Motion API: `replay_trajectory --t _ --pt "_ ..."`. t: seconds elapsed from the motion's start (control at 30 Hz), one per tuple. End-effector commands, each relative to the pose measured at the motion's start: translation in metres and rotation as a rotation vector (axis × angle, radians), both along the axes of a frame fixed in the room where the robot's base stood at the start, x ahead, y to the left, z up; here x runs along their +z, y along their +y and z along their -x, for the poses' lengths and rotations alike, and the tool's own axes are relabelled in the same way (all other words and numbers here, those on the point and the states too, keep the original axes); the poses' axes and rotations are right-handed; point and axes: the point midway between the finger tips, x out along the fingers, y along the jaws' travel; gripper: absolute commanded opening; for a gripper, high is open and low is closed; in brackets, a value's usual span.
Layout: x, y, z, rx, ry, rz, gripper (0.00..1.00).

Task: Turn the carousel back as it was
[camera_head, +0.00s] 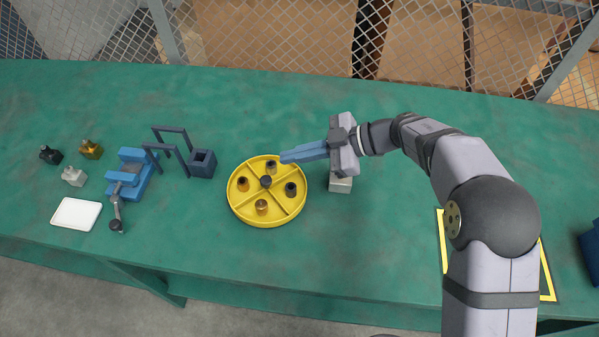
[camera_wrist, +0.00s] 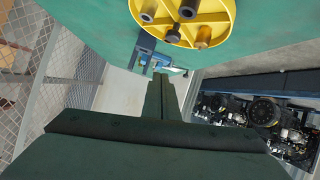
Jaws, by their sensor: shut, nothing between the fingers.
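The yellow carousel (camera_head: 266,221) is a round tray on the middle of the green table, with a dark hub and dividers making four compartments. One small cylindrical part stands in each compartment: a dark one at right and brownish or golden ones in the others. My gripper (camera_head: 283,157) is shut and empty, its blue fingers pointing left. Its tips are over the carousel's back rim, close to the back part; I cannot tell whether they touch. In the wrist view the carousel (camera_wrist: 222,38) is at the top, partly cut off, beyond the shut fingers (camera_wrist: 160,78).
A pale block (camera_head: 341,185) is below my gripper. Left are a dark blue open box (camera_head: 202,163) with frames, a blue vise-like device (camera_head: 133,174), a white tray (camera_head: 76,214) and small fittings (camera_head: 91,149). A yellow-bordered mat (camera_head: 547,270) lies right. The front-middle table is clear.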

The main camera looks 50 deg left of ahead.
Motion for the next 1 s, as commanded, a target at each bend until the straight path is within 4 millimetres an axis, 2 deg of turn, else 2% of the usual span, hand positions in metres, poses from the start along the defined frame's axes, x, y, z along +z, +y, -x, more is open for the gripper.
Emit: replay_trajectory --t 0.07,0.2,0.43,0.73,1.0 --pt "0.002 -0.005 -0.009 0.055 -0.144 0.004 0.0" --pt "-0.015 -0.019 -0.035 0.141 -0.376 0.03 0.0" --pt "-0.039 -0.03 -0.068 0.236 -0.608 0.041 0.0" --pt "-0.045 -0.026 -0.065 0.246 -0.618 0.028 0.0" --pt "-0.072 -0.01 -0.052 0.247 -0.615 0.028 0.0"
